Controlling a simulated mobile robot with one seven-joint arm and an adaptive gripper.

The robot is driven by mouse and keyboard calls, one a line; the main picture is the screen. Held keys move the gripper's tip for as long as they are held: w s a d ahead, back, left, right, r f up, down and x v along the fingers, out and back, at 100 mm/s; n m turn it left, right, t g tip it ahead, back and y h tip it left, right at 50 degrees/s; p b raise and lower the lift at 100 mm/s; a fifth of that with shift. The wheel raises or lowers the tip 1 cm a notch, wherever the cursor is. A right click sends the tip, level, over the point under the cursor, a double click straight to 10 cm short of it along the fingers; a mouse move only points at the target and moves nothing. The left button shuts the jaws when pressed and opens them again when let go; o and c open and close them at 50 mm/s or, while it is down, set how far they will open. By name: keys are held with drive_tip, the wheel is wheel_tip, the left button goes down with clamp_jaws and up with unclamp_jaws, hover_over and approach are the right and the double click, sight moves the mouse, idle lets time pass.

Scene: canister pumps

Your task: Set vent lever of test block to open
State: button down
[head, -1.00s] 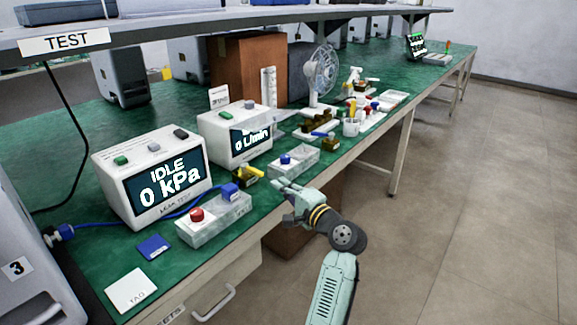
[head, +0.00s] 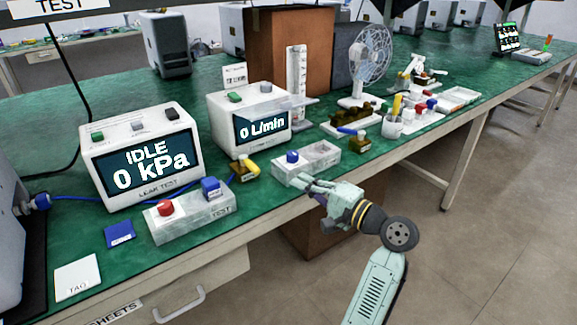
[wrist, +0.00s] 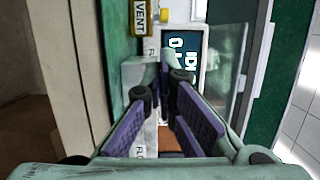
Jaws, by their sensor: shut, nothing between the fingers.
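The test block (head: 192,222) is a pale box marked TEST near the table's front edge in the head view, with a red knob (head: 166,208) and a blue fitting (head: 211,188) on top. Behind its right end is a small brass valve with a yellow lever (head: 252,164). In the wrist view a yellow VENT label (wrist: 140,15) shows at the top, with a yellow lever tip (wrist: 164,15) beside it; the lever's setting is unclear. My gripper (head: 302,183) is shut and empty, at the table's front edge beside the other pale block, right of the test block.
The other pale block (head: 320,158) has a blue knob. The leak-test display (head: 145,155) reads IDLE 0 kPa; the flow display (head: 252,120) reads 0 L/min. A blue hose (head: 75,197) runs across the table. A blue card (head: 119,234) and white tag (head: 77,277) lie at left.

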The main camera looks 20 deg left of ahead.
sight(250, 166)
drive_tip(key=p+x, duration=0.2)
drive_tip(key=x, duration=0.8)
drive_tip(key=shift+s, duration=0.1)
drive_tip(key=shift+s+a+m+t+h+p, duration=0.2)
drive_tip(key=shift+s+m+t+h+p, duration=0.55)
drive_tip(key=shift+t+p, duration=0.3)
drive_tip(key=shift+s+a+m+t+h+p, duration=0.25)
drive_tip(key=shift+s+m+t+h+p, duration=0.25)
drive_tip(key=shift+m+t+p, duration=0.35)
drive_tip(key=shift+s+a+p, duration=0.4)
drive_tip(key=shift+s+a, duration=0.1)
drive_tip(key=shift+s, duration=0.3)
drive_tip(key=shift+f, duration=0.1)
